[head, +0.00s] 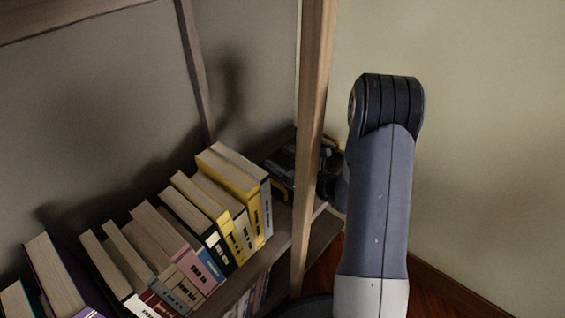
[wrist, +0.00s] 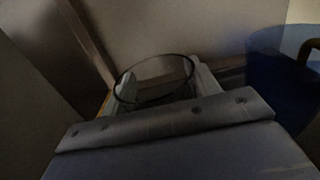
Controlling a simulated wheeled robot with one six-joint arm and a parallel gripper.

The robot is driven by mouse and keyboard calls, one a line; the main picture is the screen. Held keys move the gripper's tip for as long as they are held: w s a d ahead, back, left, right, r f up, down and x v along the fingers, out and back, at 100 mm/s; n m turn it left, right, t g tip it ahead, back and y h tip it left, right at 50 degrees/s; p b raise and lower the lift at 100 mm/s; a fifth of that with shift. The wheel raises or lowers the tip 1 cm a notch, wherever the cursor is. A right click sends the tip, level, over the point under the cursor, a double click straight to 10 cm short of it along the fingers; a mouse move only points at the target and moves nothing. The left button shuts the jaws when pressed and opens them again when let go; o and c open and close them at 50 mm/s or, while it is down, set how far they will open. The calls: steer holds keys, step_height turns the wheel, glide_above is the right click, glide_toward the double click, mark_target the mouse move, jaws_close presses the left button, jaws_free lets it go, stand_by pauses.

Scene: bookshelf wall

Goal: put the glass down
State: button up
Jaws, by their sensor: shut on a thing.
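The glass (wrist: 152,97) is clear, with a dark round rim, and shows in the wrist view. My gripper (wrist: 163,84) is shut on it, with a pale finger on either side. The lower part of the glass is hidden behind my gripper's body. In the head view my gripper (head: 284,168) is dark and partly hidden behind the wooden post, at the right end of the bookshelf. I cannot make out the glass there, nor whether its base touches a surface.
A blue vessel (wrist: 272,78) stands close on the right in the wrist view. A row of books (head: 180,235) fills the shelf to the left of my gripper. A wooden post (head: 313,120) stands between the head camera and my gripper. The wall (head: 490,130) is on the right.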

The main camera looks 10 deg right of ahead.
steer(key=shift+r, duration=0.1)
steer(key=shift+f, duration=0.3)
steer(key=o, duration=1.1)
steer(key=shift+r, duration=0.1)
steer(key=shift+r, duration=0.15)
steer(key=p+v, duration=0.3)
steer(key=v, duration=0.9)
